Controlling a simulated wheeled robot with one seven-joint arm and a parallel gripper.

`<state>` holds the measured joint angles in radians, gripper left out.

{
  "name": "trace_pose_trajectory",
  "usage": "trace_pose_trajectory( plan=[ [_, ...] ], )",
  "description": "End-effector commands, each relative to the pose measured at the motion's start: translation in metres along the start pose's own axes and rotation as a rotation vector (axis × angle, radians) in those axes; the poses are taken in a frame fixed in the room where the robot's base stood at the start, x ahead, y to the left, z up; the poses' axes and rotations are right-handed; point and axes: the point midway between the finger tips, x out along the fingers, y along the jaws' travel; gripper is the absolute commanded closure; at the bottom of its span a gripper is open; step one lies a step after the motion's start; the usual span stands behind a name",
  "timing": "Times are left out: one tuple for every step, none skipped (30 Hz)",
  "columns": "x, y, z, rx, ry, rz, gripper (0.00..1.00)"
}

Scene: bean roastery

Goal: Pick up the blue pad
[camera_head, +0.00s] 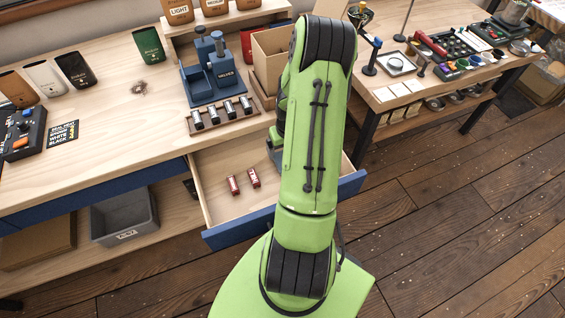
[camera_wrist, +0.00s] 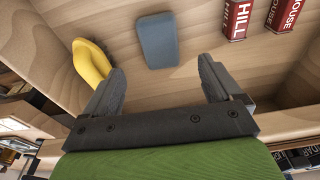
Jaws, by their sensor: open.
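The blue pad (camera_wrist: 158,40) is a grey-blue rounded block. In the wrist view it lies on the wooden floor of the open drawer. My gripper (camera_wrist: 160,75) is open and empty, its two dark fingers spread to either side below the pad in the picture. The pad is in line with the gap between the fingers and apart from both. In the head view my green arm reaches over the open drawer (camera_head: 215,203) and hides the gripper; I cannot make out the pad there.
A yellow curved object (camera_wrist: 92,62) lies left of the pad, close to the left finger. Two red packs, marked HILL (camera_wrist: 238,18) and HOUSE (camera_wrist: 284,14), lie to the right. The drawer walls border the space. A blue sealing device (camera_head: 210,75) stands on the bench above.

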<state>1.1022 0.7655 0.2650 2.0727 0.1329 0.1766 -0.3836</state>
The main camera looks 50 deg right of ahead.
Motion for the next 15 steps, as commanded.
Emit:
trace_pose_trajectory(
  plan=[
    [0.013,-0.001,0.002,0.0,-0.004,-0.002,0.08],
    [0.018,-0.001,0.001,0.0,-0.003,-0.002,0.08],
    [0.024,-0.001,0.001,0.0,-0.002,-0.002,0.08],
    [0.026,-0.001,0.0,0.0,-0.001,-0.002,0.08],
    [0.029,-0.001,0.0,0.0,-0.001,-0.001,0.08],
    [0.033,-0.001,0.0,0.0,-0.001,-0.001,0.08],
    [0.037,-0.001,0.001,0.0,-0.002,-0.001,0.08],
    [0.043,0.0,0.001,0.001,-0.002,-0.001,0.08],
    [0.051,-0.001,0.001,0.001,-0.004,-0.003,0.08],
    [0.058,-0.001,0.001,0.001,-0.003,-0.003,0.08],
    [0.064,-0.001,0.001,0.002,-0.002,-0.002,0.08],
    [0.07,-0.001,0.001,0.001,-0.003,-0.002,0.08],
    [0.075,-0.001,0.001,0.001,-0.003,-0.002,0.08],
    [0.078,-0.001,0.001,0.0,-0.002,-0.002,0.08],
    [0.081,-0.001,0.0,0.0,-0.001,-0.001,0.08]
  ],
)
